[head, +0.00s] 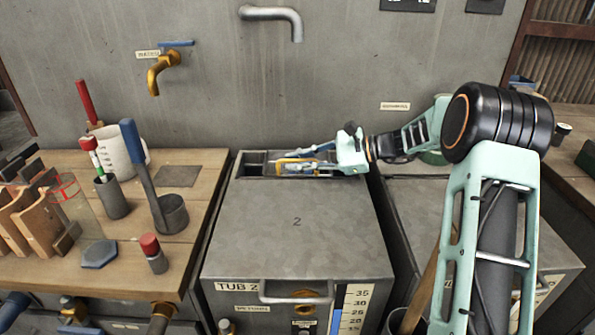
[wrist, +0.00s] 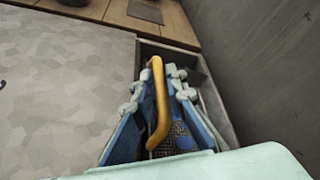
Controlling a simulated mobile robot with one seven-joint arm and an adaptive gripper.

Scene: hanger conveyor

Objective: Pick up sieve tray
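The sieve tray, with its yellow-orange handle (wrist: 159,105) and a dark mesh under it, sits in the open slot at the back of tub 2. In the head view the sieve tray's handle (head: 292,159) shows partly behind my fingers. My gripper (head: 290,161) reaches into the slot from the right. The lower part of the tray is hidden by the slot walls and my fingers.
The flat grey lid of tub 2 (head: 296,222) is clear in front of the slot. A grey wall (head: 320,105) rises close behind. A wooden bench (head: 125,262) on the left holds a white jug (head: 121,152), cups and tools. Taps (head: 160,75) stick out above.

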